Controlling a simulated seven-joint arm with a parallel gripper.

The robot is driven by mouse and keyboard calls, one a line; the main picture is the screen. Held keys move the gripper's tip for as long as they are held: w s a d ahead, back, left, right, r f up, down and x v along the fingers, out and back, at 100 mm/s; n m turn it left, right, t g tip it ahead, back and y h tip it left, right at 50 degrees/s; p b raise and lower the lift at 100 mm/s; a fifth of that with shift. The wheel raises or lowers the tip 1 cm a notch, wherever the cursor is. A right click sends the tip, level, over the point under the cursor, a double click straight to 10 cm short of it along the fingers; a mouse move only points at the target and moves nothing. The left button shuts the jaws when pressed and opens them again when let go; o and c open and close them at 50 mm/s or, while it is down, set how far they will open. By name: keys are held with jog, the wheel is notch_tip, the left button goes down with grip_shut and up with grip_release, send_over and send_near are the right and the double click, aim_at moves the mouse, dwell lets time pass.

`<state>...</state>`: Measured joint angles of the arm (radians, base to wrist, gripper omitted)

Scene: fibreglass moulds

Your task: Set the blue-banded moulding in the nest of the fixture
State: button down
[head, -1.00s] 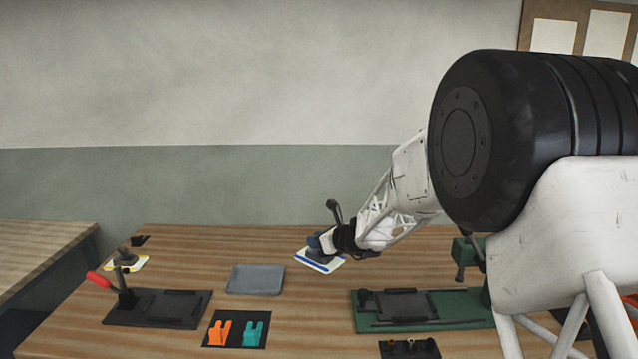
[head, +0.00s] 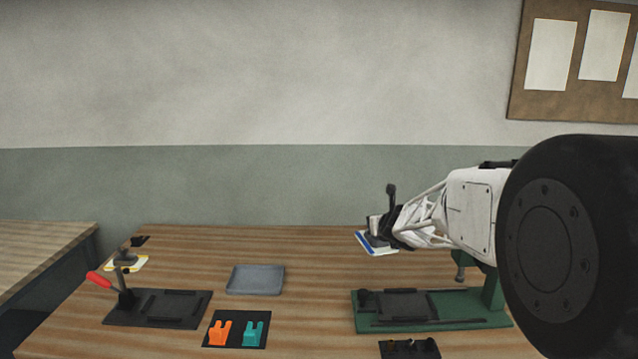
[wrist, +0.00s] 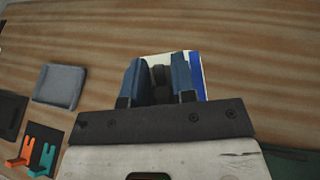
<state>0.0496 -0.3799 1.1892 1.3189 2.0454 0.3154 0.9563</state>
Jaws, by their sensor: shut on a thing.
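The blue-banded moulding, a white plate with a blue edge band (head: 366,247), is in my gripper (head: 378,226). In the wrist view my blue fingers (wrist: 158,76) are shut on its dark raised middle part, and the white plate with its blue band (wrist: 197,75) shows beyond them. In the head view the moulding is behind the green-based fixture (head: 450,322), which has a dark raised plate (head: 405,306). A black fixture (head: 155,307) with a red-handled clamp (head: 99,280) stands at the left. I cannot tell which one has the nest meant.
A grey tray (head: 255,280) lies mid-table. A black mat with an orange piece (head: 220,333) and a teal piece (head: 253,335) is at the front. A small dark block (head: 410,349) is at the front edge.

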jog(key=s+d+m+h, duration=0.1)
jog(key=d+m+h, duration=0.2)
jog(key=d, duration=0.4)
jog(key=shift+s+d+r+h, duration=0.15)
jog(key=shift+d+r+h, duration=0.15)
jog(key=shift+r, duration=0.1)
jog(key=shift+a, duration=0.1)
jog(key=shift+a, duration=3.4)
jog(key=shift+d+f, duration=0.1)
jog(key=shift+f, duration=0.05)
jog(key=shift+w+d+f+m+h, duration=0.3)
jog(key=shift+d+f+m+h, duration=0.2)
jog(key=shift+d+f+h, duration=0.15)
jog(key=w+d+f+m+g+h, duration=0.2)
jog(key=d+m+h, duration=0.2)
jog(key=d, duration=0.2)
jog(key=w+d+f+m+g+h, duration=0.1)
jog(key=w+d+f+m+h, duration=0.1)
jog(key=d, duration=0.5)
jog(key=shift+w+f+m+g+h, duration=0.4)
jog(key=shift+f+m+h, duration=0.1)
jog(key=shift+m+h, duration=0.55)
